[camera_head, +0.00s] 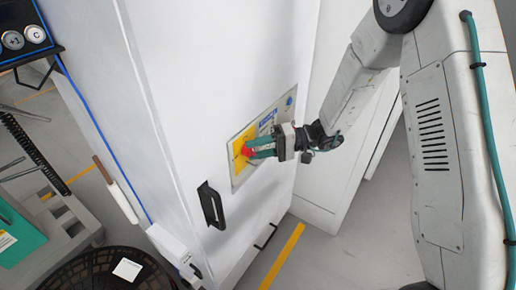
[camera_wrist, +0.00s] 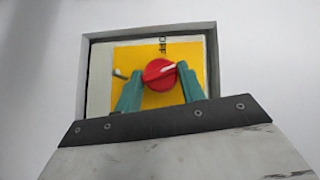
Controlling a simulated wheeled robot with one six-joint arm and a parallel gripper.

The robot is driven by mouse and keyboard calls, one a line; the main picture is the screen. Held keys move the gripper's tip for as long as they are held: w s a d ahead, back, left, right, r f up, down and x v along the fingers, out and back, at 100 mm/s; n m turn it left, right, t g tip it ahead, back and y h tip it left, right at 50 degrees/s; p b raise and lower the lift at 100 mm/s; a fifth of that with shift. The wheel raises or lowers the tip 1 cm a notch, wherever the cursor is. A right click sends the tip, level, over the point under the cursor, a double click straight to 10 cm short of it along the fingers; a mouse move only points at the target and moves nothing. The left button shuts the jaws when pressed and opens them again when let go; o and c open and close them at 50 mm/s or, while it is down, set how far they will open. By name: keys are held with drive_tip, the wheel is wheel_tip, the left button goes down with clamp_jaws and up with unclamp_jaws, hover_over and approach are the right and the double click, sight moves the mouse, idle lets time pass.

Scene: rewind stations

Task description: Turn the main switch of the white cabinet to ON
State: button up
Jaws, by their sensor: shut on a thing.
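The white cabinet (camera_head: 235,60) stands tall in the middle of the head view. On its face is a grey panel with a yellow plate (camera_head: 239,146) that carries the red main switch (camera_head: 247,151). In the wrist view the red switch (camera_wrist: 159,74) is a round knob with a white mark pointing to the upper right. A partly readable label stands above the knob. My gripper (camera_head: 262,147) reaches in from the right, and its teal fingers are shut on the knob, one on each side in the wrist view (camera_wrist: 160,92).
A black handle (camera_head: 211,205) sticks out of the cabinet below the panel. A black round basket (camera_head: 100,272) with a white tag and a grey pallet-like stand (camera_head: 75,215) are at lower left. Open floor (camera_head: 360,240) with a yellow line lies at lower right.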

drive_tip(key=shift+f+m+y, duration=0.2)
drive_tip(key=shift+m+y, duration=0.7)
drive_tip(key=shift+y, duration=0.1)
drive_tip(key=o, duration=0.9)
drive_tip(key=shift+a, duration=0.1)
drive_tip(key=shift+s+m, duration=0.1)
drive_tip(key=shift+m, duration=0.2)
drive_tip(key=shift+w+d+f, duration=0.1)
drive_tip(key=shift+w+d, duration=0.1)
drive_tip(key=shift+d, duration=1.15)
drive_tip(key=shift+w+d+f, duration=0.1)
drive_tip(key=shift+w+d, duration=0.05)
drive_tip(key=shift+d, duration=1.15)
drive_tip(key=shift+w+d+f, duration=0.1)
drive_tip(key=shift+w+d, duration=0.1)
drive_tip(key=shift+d, duration=1.15)
drive_tip(key=shift+r, duration=0.1)
